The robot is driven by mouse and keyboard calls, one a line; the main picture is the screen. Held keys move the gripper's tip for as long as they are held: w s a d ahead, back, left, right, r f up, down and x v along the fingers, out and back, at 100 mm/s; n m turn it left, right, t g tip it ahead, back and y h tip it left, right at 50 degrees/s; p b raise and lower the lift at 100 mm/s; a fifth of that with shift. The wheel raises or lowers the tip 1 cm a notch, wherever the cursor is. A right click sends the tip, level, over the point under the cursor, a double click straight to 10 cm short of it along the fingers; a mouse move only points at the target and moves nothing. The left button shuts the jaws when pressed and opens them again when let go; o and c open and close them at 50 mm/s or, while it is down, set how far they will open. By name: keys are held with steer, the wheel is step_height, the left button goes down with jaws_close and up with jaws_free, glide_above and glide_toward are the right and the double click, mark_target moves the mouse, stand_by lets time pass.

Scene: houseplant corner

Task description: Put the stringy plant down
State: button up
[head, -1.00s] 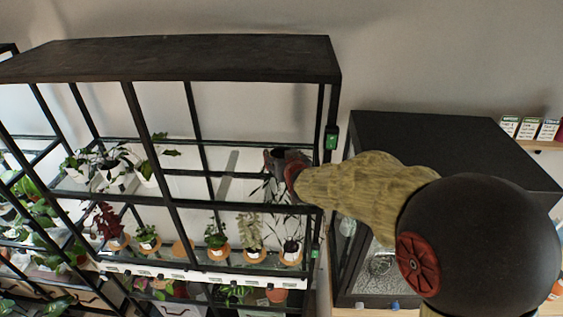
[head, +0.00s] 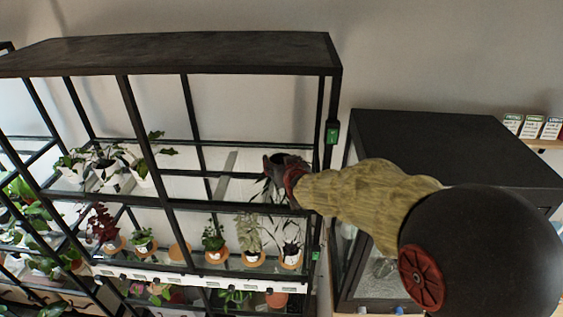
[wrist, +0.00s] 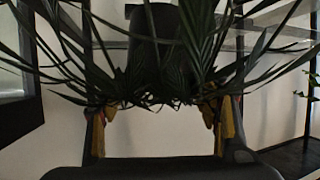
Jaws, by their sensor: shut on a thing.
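The stringy plant (wrist: 150,80) has long, thin dark leaves that spread across the wrist view around a dark rounded shape. My gripper (wrist: 162,125) is shut on it, one yellowish finger at each side. In the head view my gripper (head: 290,172) is at the right end of the rack's upper glass shelf (head: 215,188). The plant's narrow leaves (head: 268,186) hang there beside the dark jaws. Its pot is mostly hidden, and I cannot tell whether it touches the shelf.
White-potted plants (head: 105,168) stand on the left of the upper shelf; its middle is clear. Below, several plants stand on round wooden coasters, one coaster (head: 180,252) bare. Black posts (head: 327,130) frame the rack. A dark cabinet (head: 450,145) stands to the right.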

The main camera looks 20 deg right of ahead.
steer(key=shift+f+b, duration=0.25)
steer(key=shift+b, duration=0.1)
steer(key=o, duration=1.4)
steer(key=shift+s, duration=0.15)
steer(key=shift+v, duration=2.6)
steer(key=s+a+p, duration=0.1)
steer(key=s, duration=0.2)
steer(key=s+a+p, duration=0.1)
steer(key=s+p, duration=0.1)
steer(key=s, duration=0.2)
steer(key=s+a+p, duration=0.1)
steer(key=s, duration=0.3)
steer(key=shift+s+a+p, duration=0.25)
steer(key=shift+a+p, duration=0.05)
steer(key=shift+a, duration=0.1)
